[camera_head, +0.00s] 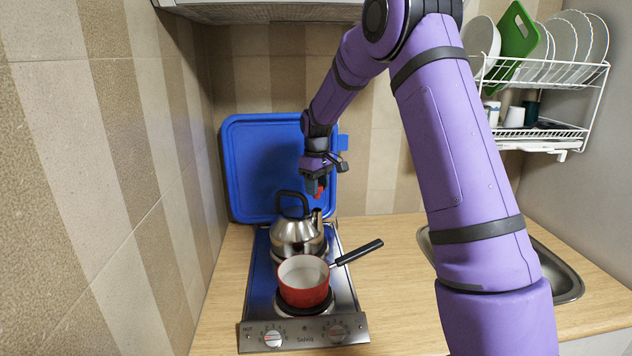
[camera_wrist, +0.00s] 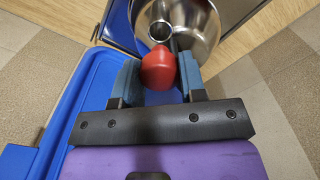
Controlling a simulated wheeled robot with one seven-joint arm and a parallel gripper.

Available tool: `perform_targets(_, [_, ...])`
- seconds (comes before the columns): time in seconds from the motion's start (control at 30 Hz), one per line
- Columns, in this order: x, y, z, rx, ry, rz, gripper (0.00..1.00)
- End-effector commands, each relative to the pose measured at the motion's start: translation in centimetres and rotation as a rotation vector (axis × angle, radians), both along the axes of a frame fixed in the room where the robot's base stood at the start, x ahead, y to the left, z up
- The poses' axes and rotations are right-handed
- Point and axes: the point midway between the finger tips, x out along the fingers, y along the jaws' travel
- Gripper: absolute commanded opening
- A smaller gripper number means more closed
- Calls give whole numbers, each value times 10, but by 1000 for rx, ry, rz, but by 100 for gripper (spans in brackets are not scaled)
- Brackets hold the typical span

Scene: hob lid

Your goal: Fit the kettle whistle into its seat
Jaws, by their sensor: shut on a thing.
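The kettle whistle (camera_wrist: 158,70) is a red rounded piece, held between the fingers of my gripper (camera_wrist: 160,82). In the head view the whistle (camera_head: 320,190) shows as a small red spot at the fingertips of my gripper (camera_head: 315,188). The steel kettle (camera_head: 294,235) with a black handle stands on the rear of the hob. Its spout (camera_head: 317,215) points up and right, and the whistle is above it, apart from it. In the wrist view the round open spout mouth (camera_wrist: 159,31) lies just beyond the whistle, beside the kettle body (camera_wrist: 200,28).
A red saucepan (camera_head: 304,282) with a black handle sits on the front burner of the hob (camera_head: 345,300). The blue hob lid (camera_head: 255,150) stands upright behind the kettle. A dish rack (camera_head: 545,130) hangs at right above a sink (camera_head: 565,275). The counter (camera_head: 390,290) right of the hob is clear.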

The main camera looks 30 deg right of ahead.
Motion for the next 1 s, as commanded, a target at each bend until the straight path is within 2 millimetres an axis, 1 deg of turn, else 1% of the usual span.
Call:
perform_targets(0.7, [0, 0, -43, 1, 1, -1, 19])
perform_targets(0.9, [0, 0, -52, 1, 1, -1, 19])
perform_targets(1.0, [0, 0, -52, 0, 0, -1, 19])
